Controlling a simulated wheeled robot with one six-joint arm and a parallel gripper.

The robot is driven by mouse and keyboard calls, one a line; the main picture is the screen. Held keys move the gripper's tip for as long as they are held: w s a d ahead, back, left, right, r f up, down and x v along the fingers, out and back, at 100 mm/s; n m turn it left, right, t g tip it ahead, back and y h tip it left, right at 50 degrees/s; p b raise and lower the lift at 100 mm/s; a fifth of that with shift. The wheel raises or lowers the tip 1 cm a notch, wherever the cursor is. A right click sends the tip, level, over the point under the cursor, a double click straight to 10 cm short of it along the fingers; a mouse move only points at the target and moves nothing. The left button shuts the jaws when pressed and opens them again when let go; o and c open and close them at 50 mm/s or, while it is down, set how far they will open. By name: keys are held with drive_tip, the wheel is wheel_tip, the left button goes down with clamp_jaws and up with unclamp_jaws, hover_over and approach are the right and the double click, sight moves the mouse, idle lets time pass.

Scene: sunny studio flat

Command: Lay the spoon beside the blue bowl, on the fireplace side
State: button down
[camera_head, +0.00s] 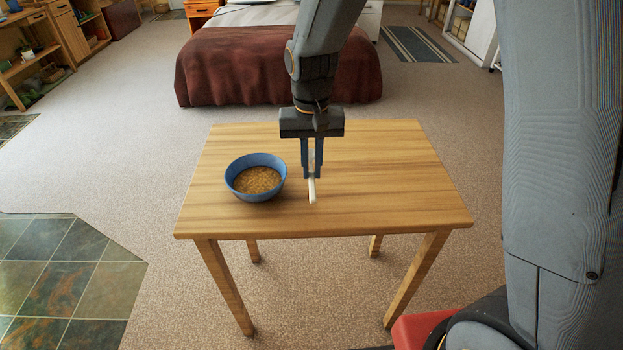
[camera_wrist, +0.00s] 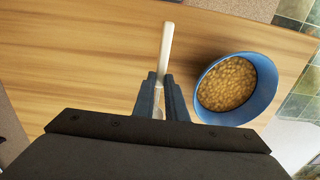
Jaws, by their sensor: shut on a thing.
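The blue bowl (camera_head: 250,196), filled with brown grain-like food, stands upright on the left half of the wooden table (camera_head: 390,190). My gripper (camera_head: 312,176) is right of the bowl and low over the table, pointing down. It is shut on the spoon (camera_head: 312,190), whose pale handle sticks out towards the table's near edge. In the wrist view the spoon (camera_wrist: 166,45) sits between the fingertips (camera_wrist: 160,80), with the bowl (camera_wrist: 267,85) apart on the right. The spoon's other end is mostly hidden by my gripper. I cannot tell if the spoon touches the table.
The tabletop is otherwise bare, with free room left of the bowl and on the right. Dark slate floor tiles (camera_head: 65,280) lie at the lower left. A bed with a dark red cover (camera_head: 235,65) stands behind the table.

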sight(311, 174)
drive_tip(key=shift+f, duration=2.3)
drive_tip(key=shift+f, duration=0.1)
drive_tip(key=c, duration=1.8)
unclamp_jaws()
drive_tip(key=shift+p, duration=0.3)
wheel_tip(311, 174, up, 12)
drive_tip(key=shift+r+b, duration=0.1)
drive_tip(key=shift+b, duration=0.7)
drive_tip(key=s+d+f, duration=0.2)
drive_tip(key=s+d, duration=0.5)
drive_tip(key=s+d+f, duration=0.3)
drive_tip(key=s+d, duration=0.4)
drive_tip(key=d, duration=0.1)
drive_tip(key=shift+s, duration=0.2)
drive_tip(key=shift+a, duration=0.1)
